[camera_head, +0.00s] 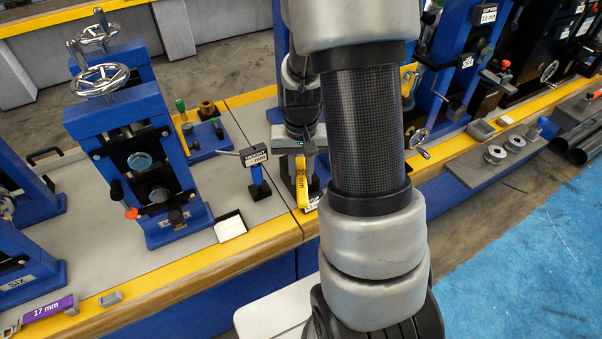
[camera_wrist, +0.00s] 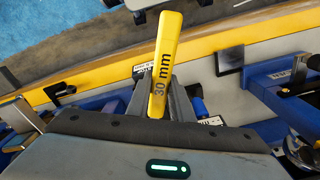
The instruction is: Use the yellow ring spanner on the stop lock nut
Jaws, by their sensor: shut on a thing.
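My gripper (camera_head: 302,160) is shut on the yellow spanner (camera_head: 302,192), which hangs down from the jaws over the bench beside the HEIGHT sign. In the wrist view the gripper fingers (camera_wrist: 160,90) clasp the yellow spanner (camera_wrist: 165,45), whose handle reads 30 mm. The spanner's ring end does not show clearly in either view. I cannot make out which part is the stop lock nut; my arm covers much of the bench's middle.
A blue roll stand (camera_head: 135,165) with a handwheel stands left of my gripper. The HEIGHT sign (camera_head: 255,157) on a blue post is close on the left. A purple 17 mm tool (camera_head: 48,310) lies at front left. Grey rings (camera_head: 495,154) lie on a plate at right.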

